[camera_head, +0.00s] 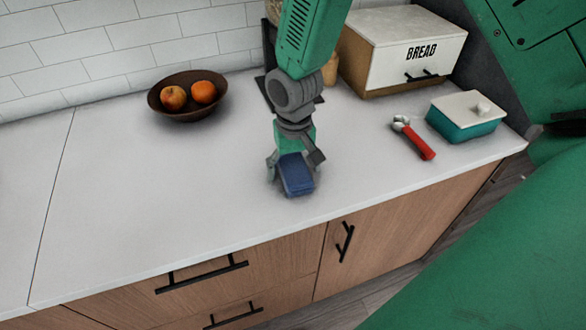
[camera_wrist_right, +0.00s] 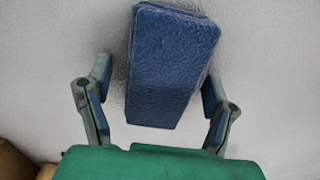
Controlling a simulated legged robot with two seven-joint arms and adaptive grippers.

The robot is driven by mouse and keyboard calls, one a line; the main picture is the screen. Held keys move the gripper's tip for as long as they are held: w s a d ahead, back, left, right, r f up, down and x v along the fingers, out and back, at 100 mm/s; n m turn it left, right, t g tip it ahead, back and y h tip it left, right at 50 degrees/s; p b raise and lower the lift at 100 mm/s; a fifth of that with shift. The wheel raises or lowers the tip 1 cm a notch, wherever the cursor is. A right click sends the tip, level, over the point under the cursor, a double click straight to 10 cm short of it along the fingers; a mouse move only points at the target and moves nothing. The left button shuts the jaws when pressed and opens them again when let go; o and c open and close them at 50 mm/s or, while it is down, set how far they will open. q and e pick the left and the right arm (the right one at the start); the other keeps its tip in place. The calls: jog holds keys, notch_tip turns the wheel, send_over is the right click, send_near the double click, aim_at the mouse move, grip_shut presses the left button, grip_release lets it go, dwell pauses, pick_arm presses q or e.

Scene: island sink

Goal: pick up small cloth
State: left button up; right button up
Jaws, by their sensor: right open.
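A small blue block-shaped item (camera_head: 297,178), which looks like the small folded cloth, lies on the white countertop near its front edge. It fills the upper middle of the right wrist view (camera_wrist_right: 170,62) and has a textured surface. My right gripper (camera_head: 296,166) reaches down over it from above. In the right wrist view the two fingers (camera_wrist_right: 158,95) are spread on either side of the cloth, with gaps between each finger and its sides. The gripper is open and holds nothing. My left gripper is not in view.
A brown bowl (camera_head: 160,103) with fruit stands at the back left. A bread box (camera_head: 400,55) stands at the back right. A red-handled tool (camera_head: 416,143) and a teal container with a white lid (camera_head: 462,126) lie to the right. The counter (camera_head: 130,200) to the left is clear.

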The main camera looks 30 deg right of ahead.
aim_at(294, 164)
jog(key=c, duration=1.2)
jog(key=shift+c, duration=0.2)
jog(key=shift+r, duration=0.1)
notch_tip(294, 164, up, 10)
jog(key=shift+f, duration=0.1)
jog(key=shift+o, duration=0.8)
jog(key=shift+c, duration=0.3)
